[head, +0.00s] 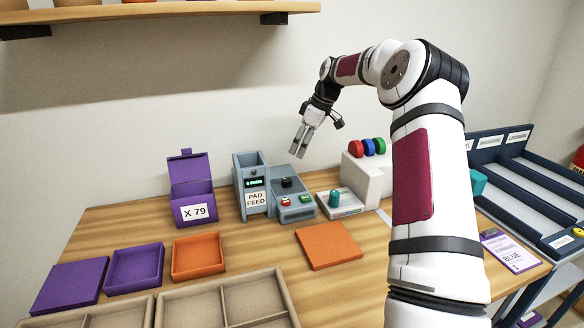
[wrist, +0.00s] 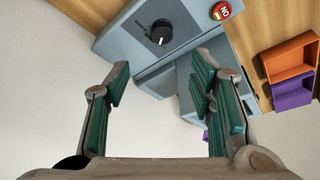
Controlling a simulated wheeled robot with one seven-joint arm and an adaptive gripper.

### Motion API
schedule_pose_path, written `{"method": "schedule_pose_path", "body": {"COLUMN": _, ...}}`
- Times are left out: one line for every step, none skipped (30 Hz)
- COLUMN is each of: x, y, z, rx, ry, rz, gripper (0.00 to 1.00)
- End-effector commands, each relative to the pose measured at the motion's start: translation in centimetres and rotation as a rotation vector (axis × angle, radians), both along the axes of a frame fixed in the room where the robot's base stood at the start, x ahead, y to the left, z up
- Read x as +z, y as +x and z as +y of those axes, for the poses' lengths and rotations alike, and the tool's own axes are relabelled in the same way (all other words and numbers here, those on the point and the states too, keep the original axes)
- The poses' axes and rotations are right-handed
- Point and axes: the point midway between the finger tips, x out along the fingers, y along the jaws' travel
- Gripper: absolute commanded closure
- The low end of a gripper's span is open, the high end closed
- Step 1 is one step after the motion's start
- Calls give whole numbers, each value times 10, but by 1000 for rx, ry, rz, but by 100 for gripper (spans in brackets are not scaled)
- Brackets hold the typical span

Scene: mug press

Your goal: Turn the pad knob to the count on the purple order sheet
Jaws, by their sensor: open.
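The black pad knob (head: 288,183) sits on top of a grey-blue control box (head: 294,213) beside the tower labelled PAD FEED (head: 256,198). The tower has a small green-lit display, too small to read. In the wrist view the knob (wrist: 161,34) shows a white mark and lies beyond the fingertips, between their lines. My gripper (head: 299,152) is open and empty, above the control box and apart from the knob; its green-padded fingers also show in the wrist view (wrist: 158,78). The purple order sheet (head: 505,250) lies at the table's right, partly behind my arm; it reads BLUE with a 1 below.
A red NO button (wrist: 222,11) is near the knob. A purple box marked X 79 (head: 194,211) stands left of the tower. Orange and purple trays (head: 134,270) lie in front.

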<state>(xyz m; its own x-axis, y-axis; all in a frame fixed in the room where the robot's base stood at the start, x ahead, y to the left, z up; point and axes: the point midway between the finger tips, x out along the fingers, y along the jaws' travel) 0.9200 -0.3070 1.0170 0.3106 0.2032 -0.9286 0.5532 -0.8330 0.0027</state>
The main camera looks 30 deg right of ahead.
Motion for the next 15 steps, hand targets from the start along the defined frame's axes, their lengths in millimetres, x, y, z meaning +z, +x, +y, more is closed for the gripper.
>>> {"method": "schedule_pose_path", "body": {"x": 5, "y": -7, "z": 3, "rx": -42, "ry": 2, "rz": 1, "gripper": 50}}
{"method": "schedule_pose_path", "body": {"x": 6, "y": -9, "z": 3, "rx": -67, "ry": 3, "rz": -2, "gripper": 50}}
{"method": "schedule_pose_path", "body": {"x": 5, "y": -11, "z": 5, "rx": -95, "ry": 5, "rz": -4, "gripper": 50}}
{"method": "schedule_pose_path", "body": {"x": 5, "y": -11, "z": 5, "rx": -111, "ry": 6, "rz": -6, "gripper": 50}}
{"method": "schedule_pose_path", "body": {"x": 4, "y": -12, "z": 6, "rx": -123, "ry": 7, "rz": -7, "gripper": 50}}
{"method": "schedule_pose_path", "body": {"x": 2, "y": -12, "z": 7, "rx": -135, "ry": 8, "rz": -8, "gripper": 50}}
{"method": "schedule_pose_path", "body": {"x": 1, "y": -11, "z": 7, "rx": -139, "ry": 9, "rz": -9, "gripper": 50}}
{"method": "schedule_pose_path", "body": {"x": -1, "y": -11, "z": 8, "rx": -142, "ry": 9, "rz": -9, "gripper": 50}}
{"method": "schedule_pose_path", "body": {"x": -5, "y": -9, "z": 8, "rx": -143, "ry": 11, "rz": -9, "gripper": 50}}
{"method": "schedule_pose_path", "body": {"x": -8, "y": -8, "z": 9, "rx": -143, "ry": 11, "rz": -9, "gripper": 50}}
{"method": "schedule_pose_path", "body": {"x": -12, "y": -6, "z": 9, "rx": -142, "ry": 11, "rz": -9, "gripper": 50}}
{"method": "schedule_pose_path", "body": {"x": -17, "y": -4, "z": 10, "rx": -142, "ry": 11, "rz": -9, "gripper": 50}}
{"method": "schedule_pose_path", "body": {"x": -22, "y": -3, "z": 11, "rx": -140, "ry": 11, "rz": -8, "gripper": 50}}
{"method": "schedule_pose_path", "body": {"x": -27, "y": -1, "z": 12, "rx": -140, "ry": 11, "rz": -7, "gripper": 50}}
{"method": "schedule_pose_path", "body": {"x": -35, "y": 2, "z": 14, "rx": -140, "ry": 11, "rz": -7, "gripper": 50}}
